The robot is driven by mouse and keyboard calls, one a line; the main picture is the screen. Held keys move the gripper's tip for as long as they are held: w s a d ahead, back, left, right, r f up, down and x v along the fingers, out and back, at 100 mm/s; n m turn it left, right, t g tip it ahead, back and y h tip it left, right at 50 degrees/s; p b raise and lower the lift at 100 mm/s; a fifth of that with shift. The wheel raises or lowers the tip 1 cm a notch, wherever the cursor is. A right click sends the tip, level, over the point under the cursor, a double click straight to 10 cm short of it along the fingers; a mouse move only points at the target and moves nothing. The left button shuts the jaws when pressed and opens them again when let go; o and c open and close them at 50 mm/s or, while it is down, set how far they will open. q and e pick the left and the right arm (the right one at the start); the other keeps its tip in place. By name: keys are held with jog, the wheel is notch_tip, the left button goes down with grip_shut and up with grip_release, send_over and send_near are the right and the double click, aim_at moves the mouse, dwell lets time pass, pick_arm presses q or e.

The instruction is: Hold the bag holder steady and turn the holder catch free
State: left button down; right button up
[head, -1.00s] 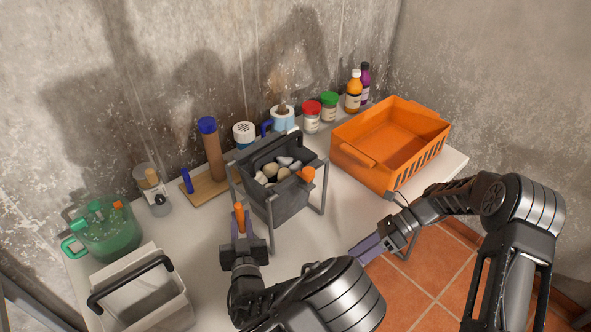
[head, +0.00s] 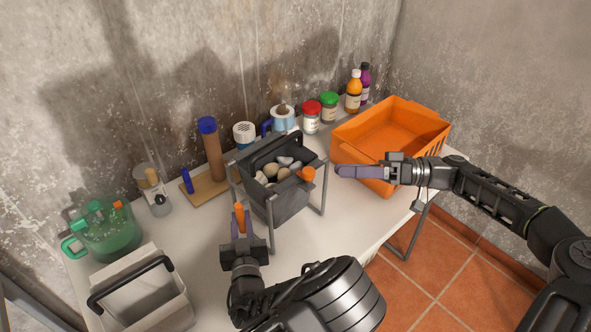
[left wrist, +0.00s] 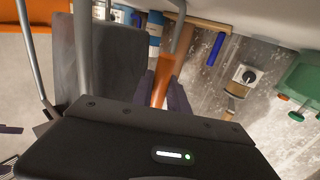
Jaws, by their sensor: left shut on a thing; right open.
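The bag holder is a grey metal frame (head: 323,190) on the table. A dark bag (head: 285,204) filled with stones (head: 272,170) hangs in it. The holder catch, an orange knob (head: 308,173), sits at its right front top corner. My left gripper (head: 239,219) is shut on an orange grip at the holder's left side; the left wrist view shows this orange grip (left wrist: 162,88) between the fingers, beside a grey bar. My right gripper (head: 338,171) is open and empty, a short gap right of the catch, its fingers pointing at it.
An orange crate (head: 365,158) stands behind my right gripper. Jars and bottles (head: 353,92) line the wall. A brown roll with a blue cap (head: 211,150) stands behind the holder. A green jug (head: 108,238) and a pale bin (head: 150,300) are at left.

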aim_at(296, 182)
jog(key=n, duration=0.8)
jog(key=shift+f, duration=0.15)
jog(key=a, duration=1.2)
jog(key=shift+w, duration=0.2)
jog(key=shift+c, duration=0.6)
grip_shut()
